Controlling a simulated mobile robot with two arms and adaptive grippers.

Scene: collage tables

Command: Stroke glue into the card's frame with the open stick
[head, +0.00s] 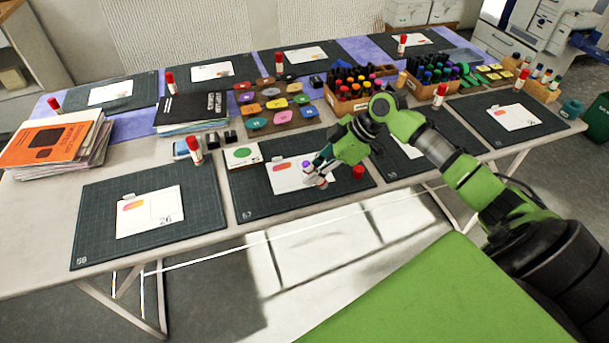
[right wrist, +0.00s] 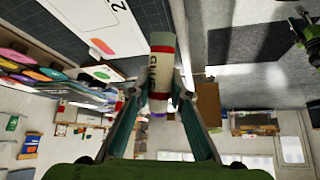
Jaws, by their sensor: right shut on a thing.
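The white card (head: 284,181) lies on a dark cutting mat (head: 245,205) in the middle of the front table. It has an orange-red mark; its right part is hidden behind my right gripper (head: 319,170). The right gripper is shut on the glue stick (right wrist: 162,62), a white tube with a red band. In the right wrist view the stick stands out past the fingertips beside a card (right wrist: 108,22) with a thin printed outline. I cannot tell whether the stick touches the card. A red cap (head: 358,171) stands on the mat, right of the gripper. My left gripper is out of view.
Another card (head: 150,211) lies on the left mat. Capped glue sticks, one of them at the mat's back left (head: 194,150), stand around the tables. Colored pads (head: 253,123) and a marker crate (head: 345,106) stand behind. An orange book (head: 45,142) tops a stack at left.

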